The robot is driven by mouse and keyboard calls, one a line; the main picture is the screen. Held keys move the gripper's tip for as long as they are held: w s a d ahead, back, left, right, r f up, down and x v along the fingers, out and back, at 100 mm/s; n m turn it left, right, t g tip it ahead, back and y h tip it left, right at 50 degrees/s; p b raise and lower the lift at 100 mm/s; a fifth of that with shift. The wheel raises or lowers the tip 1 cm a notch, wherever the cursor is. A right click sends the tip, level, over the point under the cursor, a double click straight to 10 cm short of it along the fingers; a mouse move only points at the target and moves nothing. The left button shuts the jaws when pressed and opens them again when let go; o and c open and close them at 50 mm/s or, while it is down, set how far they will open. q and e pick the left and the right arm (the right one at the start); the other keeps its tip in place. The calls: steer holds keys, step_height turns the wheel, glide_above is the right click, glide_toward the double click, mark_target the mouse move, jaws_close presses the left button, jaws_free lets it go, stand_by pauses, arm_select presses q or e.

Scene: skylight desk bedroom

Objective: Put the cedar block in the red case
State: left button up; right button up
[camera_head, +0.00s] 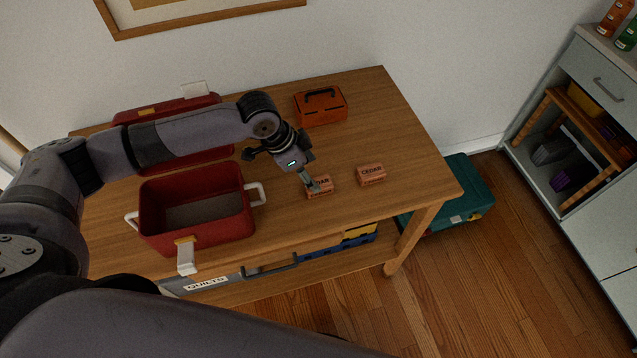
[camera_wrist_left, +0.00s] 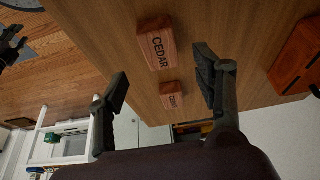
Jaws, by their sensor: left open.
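Two cedar blocks lie on the wooden table. One cedar block (camera_head: 320,188) is right at the tips of my left gripper (camera_head: 313,184), which partly hides it; the other cedar block (camera_head: 371,175) lies apart to its right. In the left wrist view, a larger, nearer cedar block (camera_wrist_left: 157,43) and a smaller, farther one (camera_wrist_left: 172,96) show beyond the spread fingers of my left gripper (camera_wrist_left: 161,64). The gripper is open and holds nothing. The red case (camera_head: 198,229) stands open at the table's left, with its bare grey floor showing. My right gripper is not in view.
An orange toolbox (camera_head: 320,106) with a black handle stands at the table's back. My left arm passes above the red case and its raised lid (camera_head: 168,109). A teal case (camera_head: 466,190) is on the floor right of the table.

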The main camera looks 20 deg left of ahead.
arm_select(q)
steer(key=shift+p+x, duration=0.7)
steer(key=shift+x, duration=2.2)
steer(key=shift+a, duration=0.15)
steer(key=shift+c, duration=0.5)
steer(key=c, duration=1.1)
steer(key=shift+c, duration=0.2)
